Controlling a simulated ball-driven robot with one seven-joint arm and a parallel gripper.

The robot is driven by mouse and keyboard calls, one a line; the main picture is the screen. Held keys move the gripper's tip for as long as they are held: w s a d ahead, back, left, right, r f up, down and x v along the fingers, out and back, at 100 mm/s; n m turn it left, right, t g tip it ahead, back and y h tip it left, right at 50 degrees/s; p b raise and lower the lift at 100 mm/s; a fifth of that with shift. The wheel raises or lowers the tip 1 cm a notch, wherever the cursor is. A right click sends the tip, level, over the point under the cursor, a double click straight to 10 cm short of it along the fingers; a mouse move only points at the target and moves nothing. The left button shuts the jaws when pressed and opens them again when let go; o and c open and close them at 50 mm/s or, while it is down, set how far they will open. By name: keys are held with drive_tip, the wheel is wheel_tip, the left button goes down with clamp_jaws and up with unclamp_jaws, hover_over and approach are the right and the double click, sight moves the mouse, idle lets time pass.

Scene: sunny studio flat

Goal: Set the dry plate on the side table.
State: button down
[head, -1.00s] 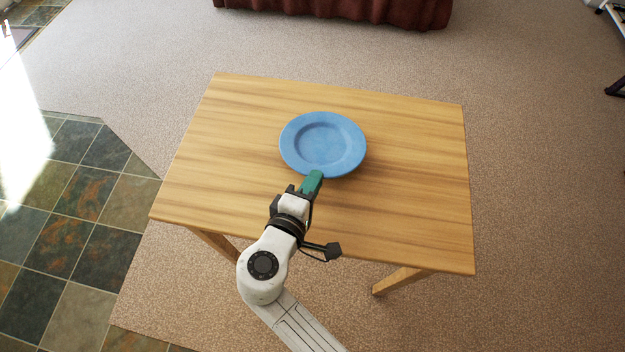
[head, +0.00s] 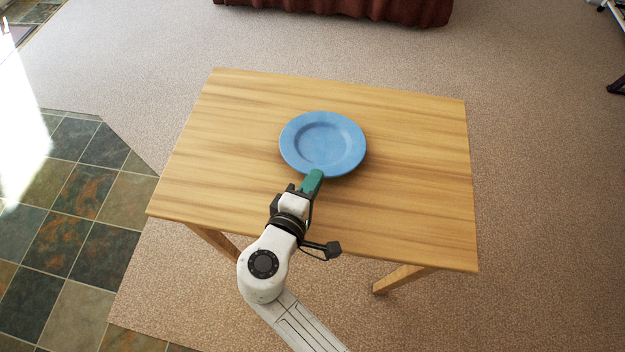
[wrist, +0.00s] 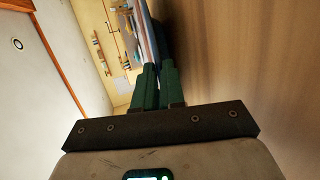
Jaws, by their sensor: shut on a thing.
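The blue plate (head: 323,143) is level or nearly so over the middle of the wooden side table (head: 420,210). My gripper (head: 316,175) has green fingers and is shut on the plate's near rim. In the wrist view the fingers (wrist: 157,72) close together on the plate, seen edge-on (wrist: 149,35). The table top (wrist: 230,60) fills the right of that view, close beside the plate. I cannot tell for sure whether the plate's underside touches the wood. The part of the rim between the fingers is hidden.
The table top around the plate is bare. Carpet (head: 540,180) surrounds the table, with slate tiles (head: 75,240) at the left. A dark red draped piece of furniture (head: 340,8) stands beyond the table.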

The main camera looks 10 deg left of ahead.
drive_tip(key=shift+f+b, duration=0.3)
drive_tip(key=shift+b, duration=0.3)
drive_tip(key=c, duration=1.1)
unclamp_jaws()
drive_tip(key=shift+s, duration=0.1)
drive_tip(key=shift+c, duration=0.2)
drive_tip(key=shift+f, duration=0.25)
drive_tip(key=shift+s+a+p, duration=0.15)
drive_tip(key=shift+s+a, duration=0.2)
drive_tip(key=shift+s, duration=0.9)
drive_tip(key=shift+s+a+p, duration=0.1)
drive_tip(key=shift+s+a, duration=0.2)
drive_tip(key=shift+s, duration=0.95)
drive_tip(key=shift+s+a+p, duration=0.15)
drive_tip(key=shift+s+a, duration=0.2)
drive_tip(key=shift+s, duration=0.9)
idle(0.4)
drive_tip(key=shift+r+p, duration=2.15)
drive_tip(key=shift+r, duration=0.4)
